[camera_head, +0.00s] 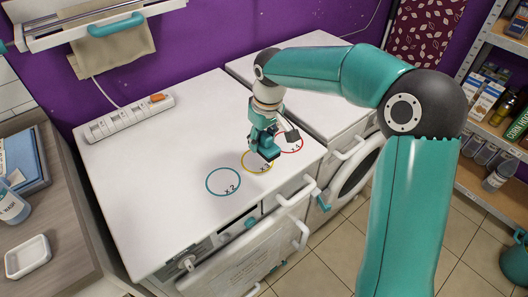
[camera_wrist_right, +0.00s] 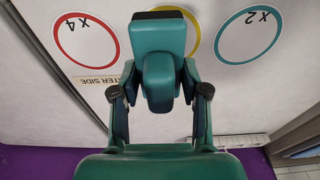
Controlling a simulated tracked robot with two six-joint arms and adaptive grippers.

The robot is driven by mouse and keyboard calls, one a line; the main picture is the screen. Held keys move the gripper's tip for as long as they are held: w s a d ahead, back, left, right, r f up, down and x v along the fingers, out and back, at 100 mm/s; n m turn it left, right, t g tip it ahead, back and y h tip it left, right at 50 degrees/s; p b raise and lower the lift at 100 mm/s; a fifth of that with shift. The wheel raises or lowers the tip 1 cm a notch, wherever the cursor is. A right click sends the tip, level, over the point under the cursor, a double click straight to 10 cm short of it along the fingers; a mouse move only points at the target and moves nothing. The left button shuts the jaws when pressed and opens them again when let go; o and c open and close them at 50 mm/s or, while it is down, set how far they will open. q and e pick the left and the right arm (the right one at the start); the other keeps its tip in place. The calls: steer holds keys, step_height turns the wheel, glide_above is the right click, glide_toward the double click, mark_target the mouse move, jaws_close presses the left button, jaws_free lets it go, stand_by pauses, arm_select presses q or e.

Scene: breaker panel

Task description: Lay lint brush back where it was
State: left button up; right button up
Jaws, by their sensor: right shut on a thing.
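The teal lint brush (camera_wrist_right: 160,45) with a dark end sits between the fingers of my right gripper (camera_wrist_right: 160,92) in the right wrist view. My right gripper is shut on it. In the head view the right gripper (camera_head: 263,133) hangs over the white worktop, and the brush (camera_head: 269,151) points down at the yellow circle (camera_head: 247,168), partly covering it. I cannot tell whether the brush touches the surface. The red circle marked x4 (camera_head: 300,145) lies to the right and the blue circle marked x2 (camera_head: 222,182) to the left. My left gripper is not in view.
A white power strip (camera_head: 125,119) with an orange switch lies at the back of the worktop (camera_head: 165,170). A drying rack (camera_head: 85,28) with a cloth hangs at upper left. A white dish (camera_head: 27,258) is at lower left. The worktop left of the circles is clear.

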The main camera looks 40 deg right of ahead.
mark_target(266, 134)
steer(key=shift+f, duration=2.55)
steer(key=o, duration=1.1)
steer(key=r, duration=0.4)
steer(key=s+r, duration=0.1)
steer(key=r, duration=0.7)
steer(key=shift+s+d, duration=0.1)
steer(key=shift+s, duration=0.3)
steer(key=shift+f, duration=0.1)
